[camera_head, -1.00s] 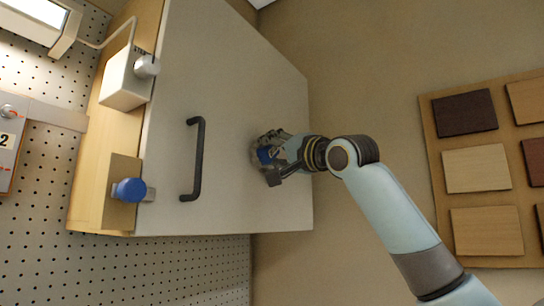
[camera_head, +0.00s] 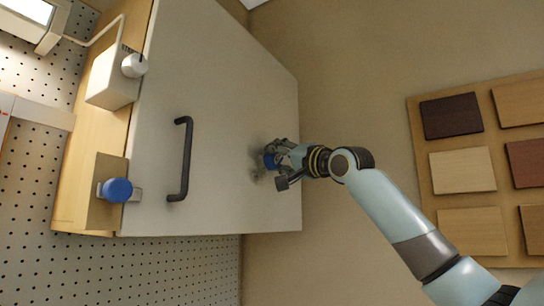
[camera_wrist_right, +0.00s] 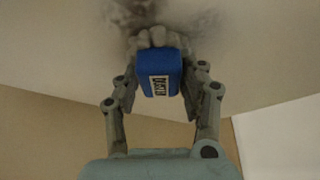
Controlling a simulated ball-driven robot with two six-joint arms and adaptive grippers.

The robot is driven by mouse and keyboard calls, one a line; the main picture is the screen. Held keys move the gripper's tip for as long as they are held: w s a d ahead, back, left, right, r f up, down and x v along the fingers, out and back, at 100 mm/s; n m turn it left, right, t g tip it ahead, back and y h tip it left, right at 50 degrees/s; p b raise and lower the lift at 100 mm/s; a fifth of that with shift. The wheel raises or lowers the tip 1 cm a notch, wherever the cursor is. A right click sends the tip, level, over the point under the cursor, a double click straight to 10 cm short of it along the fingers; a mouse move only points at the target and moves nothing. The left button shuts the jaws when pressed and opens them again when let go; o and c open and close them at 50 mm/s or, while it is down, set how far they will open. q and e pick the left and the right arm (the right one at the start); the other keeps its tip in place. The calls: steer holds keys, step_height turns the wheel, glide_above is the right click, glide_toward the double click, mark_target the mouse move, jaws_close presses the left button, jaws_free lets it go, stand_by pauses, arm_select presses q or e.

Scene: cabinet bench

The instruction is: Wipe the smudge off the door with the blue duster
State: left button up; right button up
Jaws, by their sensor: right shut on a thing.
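The blue duster (camera_wrist_right: 160,75) is held between the fingers of my right gripper (camera_wrist_right: 158,95), its pale fluffy head toward the door. In the head view the right gripper (camera_head: 277,165) is at the door's right part, shut on the duster, which shows only as a bit of blue (camera_head: 270,160). The dark grey smudge (camera_head: 260,174) is on the white door (camera_head: 225,90), right beside and partly behind the gripper. In the wrist view the smudge (camera_wrist_right: 128,14) spreads around the duster's head, which seems to be at the door surface. My left gripper is out of view.
A black bar handle (camera_head: 184,158) stands out from the door, left of the gripper. A blue knob (camera_head: 117,190) and a white box with a knob (camera_head: 115,78) are on the cabinet's left side. A board of wood samples (camera_head: 420,165) hangs on the right wall.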

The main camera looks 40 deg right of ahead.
steer(key=d, duration=0.1)
steer(key=w+d, duration=0.1)
steer(key=d, duration=0.1)
steer(key=shift+w+d, duration=0.15)
stand_by(0.4)
steer(key=s+b, duration=0.1)
steer(key=s+d+b, duration=0.1)
steer(key=s+b, duration=0.1)
steer(key=s+d+b, duration=0.1)
steer(key=s+b, duration=0.1)
steer(key=shift+s+d, duration=0.1)
steer(key=shift+s, duration=0.15)
